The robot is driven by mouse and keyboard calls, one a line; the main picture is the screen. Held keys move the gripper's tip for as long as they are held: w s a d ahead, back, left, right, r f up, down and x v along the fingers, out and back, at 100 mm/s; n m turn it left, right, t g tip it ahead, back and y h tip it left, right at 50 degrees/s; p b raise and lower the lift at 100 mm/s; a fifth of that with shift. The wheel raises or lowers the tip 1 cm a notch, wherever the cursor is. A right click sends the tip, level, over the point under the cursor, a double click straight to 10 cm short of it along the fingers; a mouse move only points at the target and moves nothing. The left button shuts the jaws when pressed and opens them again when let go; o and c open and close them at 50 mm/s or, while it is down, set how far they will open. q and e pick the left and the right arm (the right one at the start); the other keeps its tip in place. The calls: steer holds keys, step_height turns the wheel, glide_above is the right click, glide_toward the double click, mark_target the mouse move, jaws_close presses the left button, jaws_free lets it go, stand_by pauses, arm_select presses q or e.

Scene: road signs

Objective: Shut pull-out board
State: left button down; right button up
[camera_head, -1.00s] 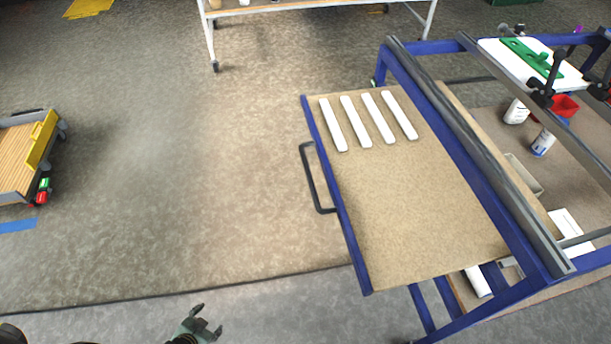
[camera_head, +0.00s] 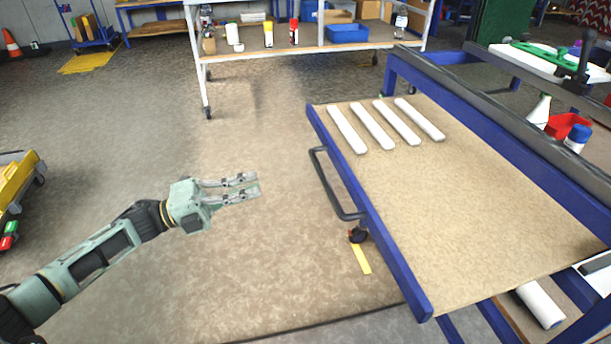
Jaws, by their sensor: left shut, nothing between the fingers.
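The pull-out board (camera_head: 470,210) is a tan panel with a blue front edge, extended out to the left from a blue-framed cart. A black bar handle (camera_head: 333,190) is on its front edge. Several white strips (camera_head: 372,125) lie side by side on the board's far end. My left gripper (camera_head: 254,187) is shut and empty, left of the handle and apart from it, with its fingers pointing right toward the board. My right gripper is not in view.
The cart's blue frame (camera_head: 500,136) stands at right, with a spray bottle, red bin (camera_head: 568,126) and a white roll (camera_head: 541,304). A white wheeled shelf (camera_head: 300,50) stands behind. A yellow cart (camera_head: 15,180) is at left. The floor between is clear.

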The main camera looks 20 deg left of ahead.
mark_target(316, 166)
arm_select(q)
steer(key=x, duration=1.1)
steer(key=shift+w, duration=0.15)
steer(key=shift+w+d+r, duration=0.1)
steer(key=shift+w+d, duration=0.2)
steer(key=shift+d, duration=0.15)
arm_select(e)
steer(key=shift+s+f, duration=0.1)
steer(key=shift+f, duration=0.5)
arm_select(q)
steer(key=shift+d, duration=0.15)
